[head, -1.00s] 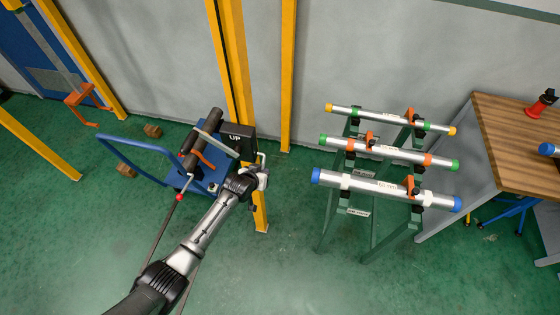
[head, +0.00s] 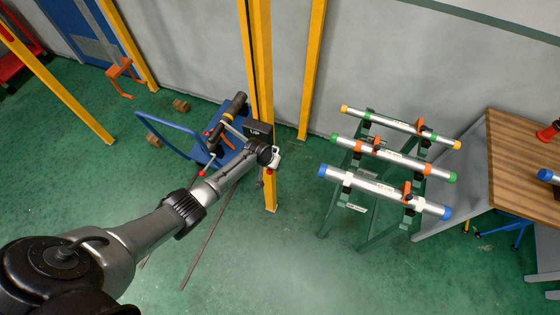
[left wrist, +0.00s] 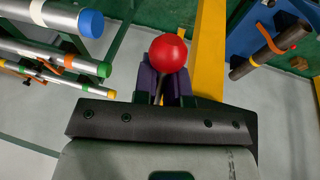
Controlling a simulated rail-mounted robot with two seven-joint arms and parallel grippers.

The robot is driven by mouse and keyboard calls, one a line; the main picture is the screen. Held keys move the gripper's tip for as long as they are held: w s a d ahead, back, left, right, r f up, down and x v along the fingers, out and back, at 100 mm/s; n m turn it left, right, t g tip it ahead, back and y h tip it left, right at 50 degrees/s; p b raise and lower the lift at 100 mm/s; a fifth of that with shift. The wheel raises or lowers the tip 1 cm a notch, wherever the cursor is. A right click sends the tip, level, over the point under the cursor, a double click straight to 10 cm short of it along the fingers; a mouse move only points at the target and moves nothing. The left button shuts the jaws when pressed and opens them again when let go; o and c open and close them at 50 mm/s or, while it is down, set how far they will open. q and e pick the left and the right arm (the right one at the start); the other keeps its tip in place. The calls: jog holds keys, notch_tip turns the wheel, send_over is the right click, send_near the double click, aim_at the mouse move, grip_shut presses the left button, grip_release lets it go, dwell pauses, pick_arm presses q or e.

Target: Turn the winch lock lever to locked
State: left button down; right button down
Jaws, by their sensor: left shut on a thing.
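My left gripper (head: 271,163) is at the yellow post, just below and right of the black winch box (head: 258,129) marked UP. In the left wrist view, its purple fingers (left wrist: 162,90) are shut on a dark, thin lever (left wrist: 158,97) that ends in a red ball knob (left wrist: 168,53). The knob stands out past the fingertips. In the head view my wrist and hand hide most of the lever. I cannot read the lock's setting. My right gripper is not in view.
The yellow post (head: 263,70) rises beside a blue cart (head: 203,150) carrying a dark pipe (head: 228,118). Another red knob (head: 201,173) shows beside my forearm. Green stands (head: 335,200) hold several silver pipes to the right, before a wooden bench (head: 520,160).

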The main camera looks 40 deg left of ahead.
pick_arm(q)
jog(key=shift+s+d, duration=0.1)
jog(key=shift+s, duration=0.1)
jog(key=shift+g, duration=0.3)
jog(key=c, duration=1.5)
grip_release()
jog(key=shift+c, duration=0.2)
jog(key=o, duration=0.3)
jog(key=shift+s, duration=0.2)
jog(key=shift+o, duration=1.1)
jog(key=shift+w, duration=0.15)
jog(key=shift+r, duration=0.1)
jog(key=shift+r, duration=0.3)
jog(key=p+v, duration=0.1)
jog(key=v, duration=1.2)
